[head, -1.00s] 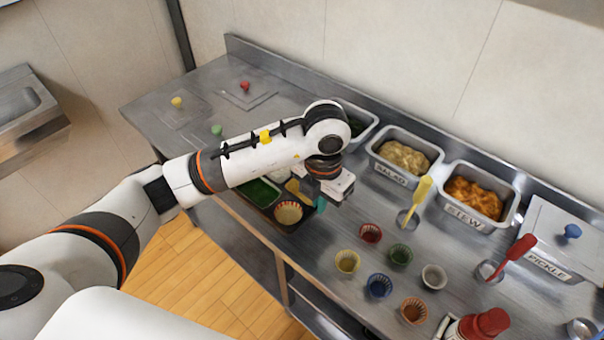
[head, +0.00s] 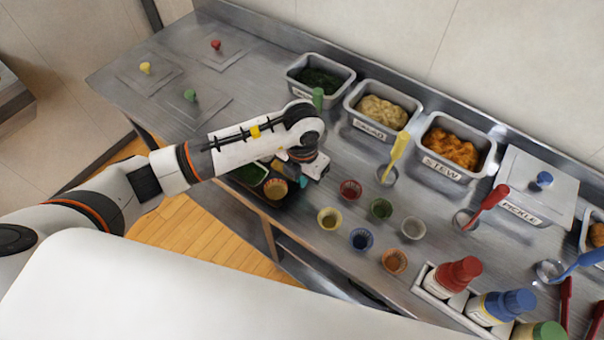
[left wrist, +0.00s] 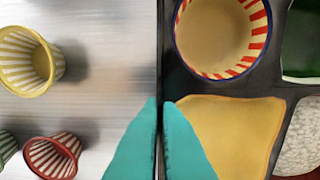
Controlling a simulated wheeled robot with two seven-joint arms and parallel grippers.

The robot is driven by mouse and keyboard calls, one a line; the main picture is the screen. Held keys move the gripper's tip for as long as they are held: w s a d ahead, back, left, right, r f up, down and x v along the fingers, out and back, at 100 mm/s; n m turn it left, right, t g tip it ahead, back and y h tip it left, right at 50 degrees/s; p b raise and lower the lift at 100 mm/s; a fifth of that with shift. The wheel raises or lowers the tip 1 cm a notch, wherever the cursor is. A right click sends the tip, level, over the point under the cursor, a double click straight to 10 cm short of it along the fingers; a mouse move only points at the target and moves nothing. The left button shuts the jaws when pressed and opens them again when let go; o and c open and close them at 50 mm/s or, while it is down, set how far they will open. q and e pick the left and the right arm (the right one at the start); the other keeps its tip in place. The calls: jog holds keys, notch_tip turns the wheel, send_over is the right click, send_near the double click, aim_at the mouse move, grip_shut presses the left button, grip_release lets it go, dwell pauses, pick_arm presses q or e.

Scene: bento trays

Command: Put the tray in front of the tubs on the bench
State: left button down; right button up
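The dark bento tray (head: 272,204) is at the bench's front edge, partly hidden by my left arm. It holds a striped cup (left wrist: 222,35), a yellow piece (left wrist: 232,130), and green and white food. My left gripper (left wrist: 160,125) has its teal fingers closed on either side of the tray's side wall. I cannot tell whether the tray rests on the bench or hangs just above it. The tubs stand along the back: greens (head: 298,85), salad (head: 372,128), stew (head: 445,170) and a lidded pickle tub (head: 521,209). My right gripper is out of view.
Several small cups, including a red one (head: 350,190) and a yellow one (head: 330,218), stand right of the tray. Ladles, including a yellow-handled one (head: 397,150), stand before the tubs. Bottles (head: 457,275) fill the front right. Lids with knobs (head: 190,95) lie at far left.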

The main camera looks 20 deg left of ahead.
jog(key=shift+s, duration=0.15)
pick_arm(q)
jog(key=shift+f, duration=0.15)
jog(key=c, duration=1.6)
grip_release()
jog(key=shift+c, duration=0.2)
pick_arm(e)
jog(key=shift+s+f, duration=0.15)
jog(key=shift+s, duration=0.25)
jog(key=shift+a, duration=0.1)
